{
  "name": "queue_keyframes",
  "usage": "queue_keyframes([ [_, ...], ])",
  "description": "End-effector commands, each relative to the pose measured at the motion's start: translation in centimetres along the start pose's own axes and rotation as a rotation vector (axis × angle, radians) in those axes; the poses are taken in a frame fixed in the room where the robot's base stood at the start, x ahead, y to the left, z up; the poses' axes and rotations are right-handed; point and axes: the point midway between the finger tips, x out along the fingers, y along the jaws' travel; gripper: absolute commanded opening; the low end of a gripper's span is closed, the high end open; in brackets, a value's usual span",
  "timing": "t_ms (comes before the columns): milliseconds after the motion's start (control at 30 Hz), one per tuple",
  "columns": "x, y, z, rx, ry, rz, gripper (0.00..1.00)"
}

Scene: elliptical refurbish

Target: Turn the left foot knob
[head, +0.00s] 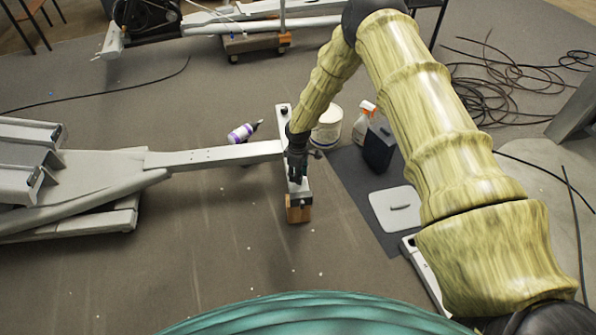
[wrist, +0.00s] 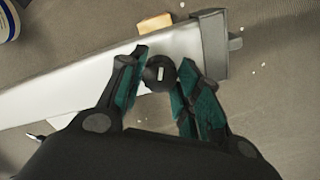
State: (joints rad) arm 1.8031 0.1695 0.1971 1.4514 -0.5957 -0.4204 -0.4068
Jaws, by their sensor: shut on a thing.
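The machine's pale foot bar (head: 283,118) runs crosswise at the end of a long grey beam (head: 215,157). In the wrist view the bar (wrist: 75,88) has a dark end cap (wrist: 213,45). A round black knob (wrist: 158,73) with a light slot sits at the bar's edge near that cap. My gripper (wrist: 164,60) has its teal-padded fingers on either side of the knob, shut on it. In the head view my gripper (head: 297,172) is over the near part of the bar and hides the knob.
A wooden block (head: 298,210) is under the bar's near end. Black cables (head: 510,75) lie at the upper right. The floor at front left is clear.

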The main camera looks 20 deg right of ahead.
Motion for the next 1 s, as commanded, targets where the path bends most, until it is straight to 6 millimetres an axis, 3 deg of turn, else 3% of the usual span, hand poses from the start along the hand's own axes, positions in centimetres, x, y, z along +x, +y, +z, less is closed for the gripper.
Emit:
queue_keyframes([
  [600,-0.09,0.04,0.0,-0.579,0.0,-0.001,0.09],
  [1000,0.01,0.08,0.06,-0.854,0.0,-0.001,0.09],
])
